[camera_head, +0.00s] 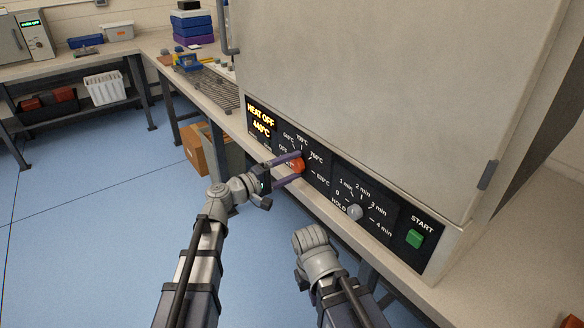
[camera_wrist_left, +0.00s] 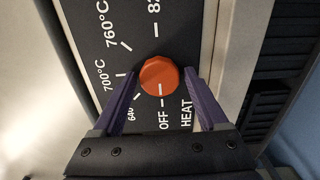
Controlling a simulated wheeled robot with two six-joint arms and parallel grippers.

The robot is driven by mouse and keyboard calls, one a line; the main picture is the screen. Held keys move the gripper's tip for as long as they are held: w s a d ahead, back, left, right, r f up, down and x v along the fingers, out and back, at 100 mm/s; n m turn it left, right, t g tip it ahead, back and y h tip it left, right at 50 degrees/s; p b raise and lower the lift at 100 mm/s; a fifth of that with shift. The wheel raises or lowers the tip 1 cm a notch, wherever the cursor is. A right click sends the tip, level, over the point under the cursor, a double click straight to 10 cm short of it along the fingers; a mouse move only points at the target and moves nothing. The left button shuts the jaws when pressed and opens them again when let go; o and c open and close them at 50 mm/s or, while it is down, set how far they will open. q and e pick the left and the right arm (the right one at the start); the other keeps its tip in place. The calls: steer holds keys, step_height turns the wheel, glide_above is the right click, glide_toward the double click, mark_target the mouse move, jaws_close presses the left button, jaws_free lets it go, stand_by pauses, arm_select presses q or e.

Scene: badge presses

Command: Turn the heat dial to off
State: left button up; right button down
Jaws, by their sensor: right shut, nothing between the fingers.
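The orange-red heat dial (camera_head: 298,166) is on the black control panel of the furnace. In the left wrist view the dial (camera_wrist_left: 160,75) has a white mark that points down at the OFF tick. The display (camera_head: 261,117) reads HEAT OFF and 440°C. My left gripper (camera_head: 297,164) has its purple fingers on either side of the dial. In the left wrist view the gripper (camera_wrist_left: 161,74) is open, with gaps showing between the fingers and the dial. My right gripper (camera_head: 311,239) is shut and empty, below the panel and apart from it.
To the right of the dial are the grey hold dial (camera_head: 354,212) and the green START button (camera_head: 415,238). The large furnace door (camera_head: 390,90) is shut above the panel. A wire rack (camera_head: 212,88) lies on the bench at left. The blue floor (camera_head: 90,220) is clear at left.

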arm_select(q)
steer(key=shift+o, duration=0.8)
steer(key=v, duration=0.7)
steer(key=shift+s+a, duration=0.25)
steer(key=shift+a, duration=0.05)
